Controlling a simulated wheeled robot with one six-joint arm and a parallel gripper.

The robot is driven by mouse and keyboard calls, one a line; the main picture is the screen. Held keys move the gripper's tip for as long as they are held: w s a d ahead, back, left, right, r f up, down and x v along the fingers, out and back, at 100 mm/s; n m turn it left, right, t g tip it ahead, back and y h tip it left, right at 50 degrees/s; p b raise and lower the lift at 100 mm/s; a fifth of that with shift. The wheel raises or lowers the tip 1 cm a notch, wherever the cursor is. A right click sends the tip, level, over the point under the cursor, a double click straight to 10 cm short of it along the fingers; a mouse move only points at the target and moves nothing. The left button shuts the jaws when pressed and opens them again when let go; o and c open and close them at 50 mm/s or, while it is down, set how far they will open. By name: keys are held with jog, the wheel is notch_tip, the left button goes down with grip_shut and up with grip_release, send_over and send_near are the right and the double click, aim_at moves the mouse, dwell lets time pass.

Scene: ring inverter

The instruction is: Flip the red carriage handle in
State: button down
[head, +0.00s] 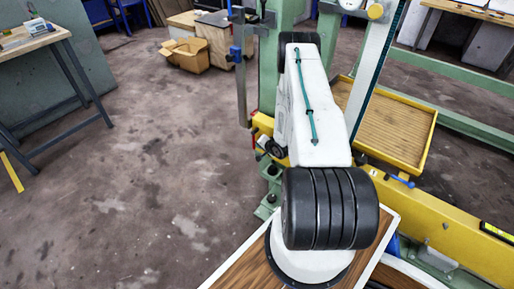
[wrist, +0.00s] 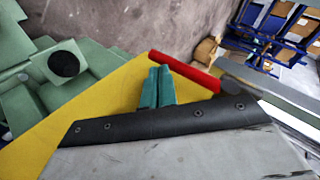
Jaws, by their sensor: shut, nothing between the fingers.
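The red carriage handle (wrist: 187,71) is a straight red bar in the wrist view. It slants from upper left down to a dark round end at the right. My gripper (wrist: 160,70) shows as two teal fingers pressed together with nothing between them. The fingertips sit just below and beside the bar's left half in the picture. I cannot tell whether they touch it. In the head view my arm hides the gripper, and a small red piece (head: 254,134) shows at the left end of the yellow beam; it may be the handle.
A yellow beam (head: 450,232) runs right from the green machine frame (head: 270,75). A yellow tray (head: 428,140) with a wooden floor lies behind it. A workbench (head: 30,40) stands at the far left. Cardboard boxes (head: 187,54) stand at the back.

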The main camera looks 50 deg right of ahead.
dwell(0.5)
jog(key=v, duration=0.7)
jog(key=shift+s+r, duration=0.25)
jog(key=shift+a, duration=0.1)
